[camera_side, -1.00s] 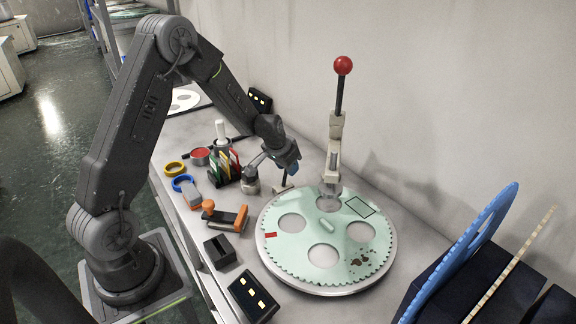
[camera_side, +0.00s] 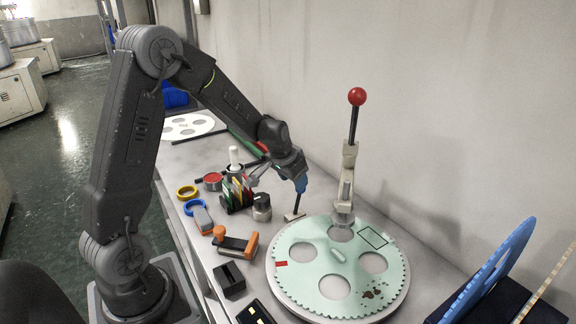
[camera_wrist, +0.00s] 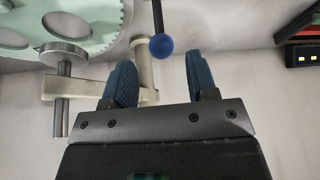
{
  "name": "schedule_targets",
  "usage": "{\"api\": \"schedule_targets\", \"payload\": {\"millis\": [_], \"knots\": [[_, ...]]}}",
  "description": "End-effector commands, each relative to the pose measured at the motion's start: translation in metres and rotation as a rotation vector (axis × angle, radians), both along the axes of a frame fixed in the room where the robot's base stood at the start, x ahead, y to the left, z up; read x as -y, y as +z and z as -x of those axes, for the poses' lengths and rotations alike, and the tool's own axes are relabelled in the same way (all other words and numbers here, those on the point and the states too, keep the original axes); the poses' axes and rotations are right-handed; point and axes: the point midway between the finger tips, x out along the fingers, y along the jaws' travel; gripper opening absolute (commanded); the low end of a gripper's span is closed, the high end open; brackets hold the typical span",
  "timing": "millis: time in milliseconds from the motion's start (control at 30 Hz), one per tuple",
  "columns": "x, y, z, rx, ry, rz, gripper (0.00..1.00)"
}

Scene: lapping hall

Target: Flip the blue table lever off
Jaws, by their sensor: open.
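The blue lever is a thin black rod (camera_side: 297,204) standing on a small pale base (camera_side: 294,217) behind the lapping plate. Its blue ball knob (camera_wrist: 161,45) shows in the wrist view, between and just beyond my fingertips. My gripper (camera_side: 302,184) is at the top of the lever in the side view, pointing down. In the wrist view my gripper (camera_wrist: 159,62) has its two blue fingers spread, with gaps on both sides of the knob. No contact shows. In the side view the knob is hard to tell apart from my blue fingers.
A tall red-knobbed lever (camera_side: 356,97) on a cream stand (camera_side: 348,165) rises beside the pale green toothed plate (camera_side: 335,275). A grey rotary knob (camera_side: 262,207), a card holder (camera_side: 236,195) and an orange-handled tool (camera_side: 238,245) stand to the left. The wall is close behind.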

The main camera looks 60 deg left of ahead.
Motion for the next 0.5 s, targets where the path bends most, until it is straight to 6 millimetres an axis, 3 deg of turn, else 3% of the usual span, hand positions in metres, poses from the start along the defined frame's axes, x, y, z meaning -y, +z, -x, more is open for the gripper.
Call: {"api": "schedule_targets", "payload": {"millis": [200, 500], "knots": [[0.005, 0.04, 0.016, 0.003, 0.0, -0.001, 0.53], [0.007, 0.058, 0.025, -0.001, 0.0, 0.0, 0.53]]}}
